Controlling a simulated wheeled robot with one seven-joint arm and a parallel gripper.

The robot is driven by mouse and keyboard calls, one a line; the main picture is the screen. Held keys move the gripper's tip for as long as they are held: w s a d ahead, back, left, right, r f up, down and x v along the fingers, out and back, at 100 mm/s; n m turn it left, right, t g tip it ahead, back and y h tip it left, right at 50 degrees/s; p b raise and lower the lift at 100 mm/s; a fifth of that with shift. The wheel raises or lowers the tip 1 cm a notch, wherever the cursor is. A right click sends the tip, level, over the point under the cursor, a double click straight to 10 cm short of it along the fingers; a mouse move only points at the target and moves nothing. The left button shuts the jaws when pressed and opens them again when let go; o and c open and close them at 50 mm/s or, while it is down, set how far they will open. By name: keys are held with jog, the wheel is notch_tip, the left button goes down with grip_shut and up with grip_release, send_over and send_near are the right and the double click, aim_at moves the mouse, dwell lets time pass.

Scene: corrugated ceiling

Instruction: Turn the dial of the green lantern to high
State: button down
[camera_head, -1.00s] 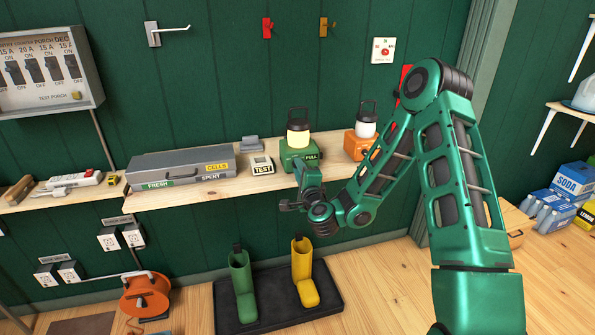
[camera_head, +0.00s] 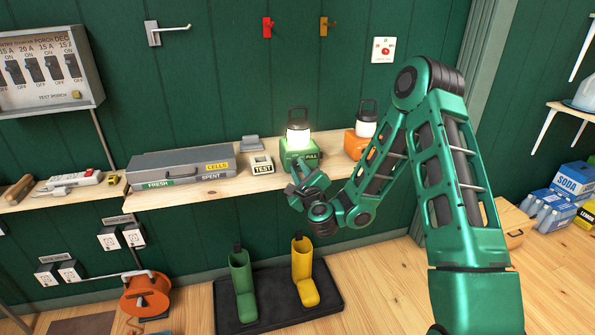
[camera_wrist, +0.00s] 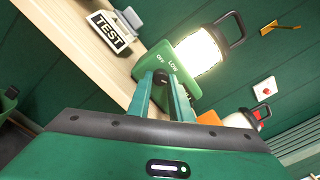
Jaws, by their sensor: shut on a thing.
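The green lantern (camera_head: 292,151) stands on the wooden shelf, and its lamp glows bright white. It also shows in the wrist view (camera_wrist: 187,88), tilted in the picture, with the words OFF and LOW on its front face. My gripper (camera_wrist: 162,80) is at that face, shut on the small dark dial (camera_wrist: 161,77) between its fingertips. The fingers cover much of the dial, and I cannot read where it points. The HIGH mark is hidden or out of sight. In the head view my gripper (camera_head: 300,183) is in front of the lantern's base.
An orange lantern (camera_head: 357,142) stands close to the right on the shelf (camera_head: 180,190). A TEST block (camera_head: 262,165) and a grey battery case (camera_head: 180,163) stand to the left. Boots on a dark tray (camera_head: 262,318) are below.

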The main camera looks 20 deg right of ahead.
dwell(0.4)
jog(key=c, duration=1.6)
grip_release()
